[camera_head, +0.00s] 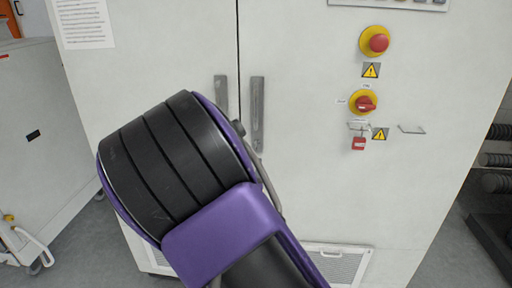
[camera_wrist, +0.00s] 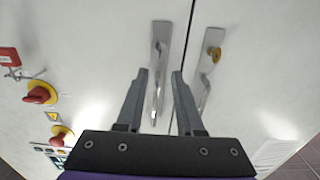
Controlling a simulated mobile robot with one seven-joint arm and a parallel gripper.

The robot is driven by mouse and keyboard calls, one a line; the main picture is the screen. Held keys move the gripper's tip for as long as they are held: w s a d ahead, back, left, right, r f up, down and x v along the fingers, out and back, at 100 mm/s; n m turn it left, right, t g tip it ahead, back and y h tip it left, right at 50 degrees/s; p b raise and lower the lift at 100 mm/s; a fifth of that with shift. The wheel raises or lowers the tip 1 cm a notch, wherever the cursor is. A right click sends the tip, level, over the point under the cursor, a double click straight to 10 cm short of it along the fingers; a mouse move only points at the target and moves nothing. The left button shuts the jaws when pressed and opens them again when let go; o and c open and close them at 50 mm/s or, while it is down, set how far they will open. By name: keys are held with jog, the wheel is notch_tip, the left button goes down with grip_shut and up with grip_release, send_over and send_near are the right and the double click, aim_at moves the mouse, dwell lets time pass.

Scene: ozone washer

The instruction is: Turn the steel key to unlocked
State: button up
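I cannot clearly make out a steel key in either view. Two grey steel door handles sit either side of the cabinet's door seam. The right-door handle (camera_head: 258,112) shows in the wrist view (camera_wrist: 162,40), near and beyond my fingers. The left-door handle (camera_head: 221,92) shows in the wrist view (camera_wrist: 205,88) with a small brass-coloured round fitting (camera_wrist: 214,53) on it. My gripper (camera_wrist: 160,72) is open, its two dark fingers apart and pointing at the cabinet front, with nothing visibly held. In the head view my arm hides the gripper's fingers and the lower left handle.
The white cabinet (camera_head: 330,190) fills the view. A red emergency button (camera_head: 379,43), a red rotary switch (camera_head: 366,103) and a red padlock (camera_head: 358,144) are on its right door. A vent (camera_head: 340,262) is low down. A white cart (camera_head: 45,130) stands left.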

aim_at(256, 146)
jog(key=w, duration=1)
jog(key=shift+w+d, duration=0.1)
jog(key=shift+d, duration=0.1)
grip_shut()
